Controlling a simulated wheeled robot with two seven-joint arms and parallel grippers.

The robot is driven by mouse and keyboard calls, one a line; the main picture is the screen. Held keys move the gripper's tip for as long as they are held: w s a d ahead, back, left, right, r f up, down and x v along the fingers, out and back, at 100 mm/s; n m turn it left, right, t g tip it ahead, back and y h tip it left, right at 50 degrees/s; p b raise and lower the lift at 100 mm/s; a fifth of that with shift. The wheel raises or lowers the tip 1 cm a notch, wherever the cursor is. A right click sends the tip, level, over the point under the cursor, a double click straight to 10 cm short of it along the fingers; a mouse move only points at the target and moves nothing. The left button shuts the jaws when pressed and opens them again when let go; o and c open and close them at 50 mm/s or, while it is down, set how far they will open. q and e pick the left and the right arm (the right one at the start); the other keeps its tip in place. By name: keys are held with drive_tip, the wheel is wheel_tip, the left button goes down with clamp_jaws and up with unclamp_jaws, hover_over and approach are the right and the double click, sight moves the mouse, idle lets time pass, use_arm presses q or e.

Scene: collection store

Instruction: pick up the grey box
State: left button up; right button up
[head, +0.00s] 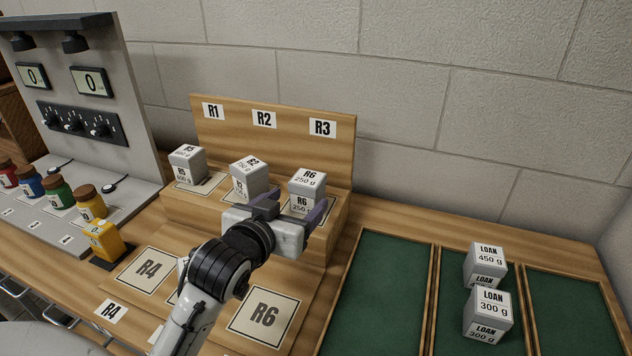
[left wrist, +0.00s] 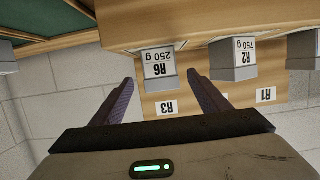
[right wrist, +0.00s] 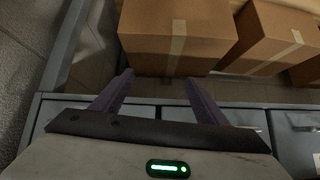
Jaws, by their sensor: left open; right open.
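Several grey boxes are in the head view. The one labelled R6 250 g (head: 307,181) stands on the right of the wooden stepped rack (head: 343,160), below the R3 sign. A grey box labelled R2 (head: 249,175) stands to its left, and another grey box (head: 187,162) farther left. My left gripper (head: 296,203) is open in front of the R6 box and partly covers its lower front. In the left wrist view the R6 box (left wrist: 159,64) appears upside down between the open fingertips, with no visible grip. My right gripper (right wrist: 158,78) is open and empty, away from the rack.
Two grey LOAN boxes (head: 487,312) stand in a green-lined tray (head: 450,338) at the right. Coloured jars (head: 91,203) and a yellow box (head: 104,240) stand at the left. Cardboard boxes (right wrist: 178,35) and drawers (right wrist: 240,117) are near my right gripper.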

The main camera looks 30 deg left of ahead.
sight(308, 195)
use_arm(q)
drive_tip(key=x, duration=0.5)
drive_tip(key=f+x, duration=0.1)
drive_tip(key=x, duration=0.1)
drive_tip(key=shift+w, duration=0.1)
drive_tip(key=shift+c, duration=0.2)
drive_tip(key=c, duration=1.2)
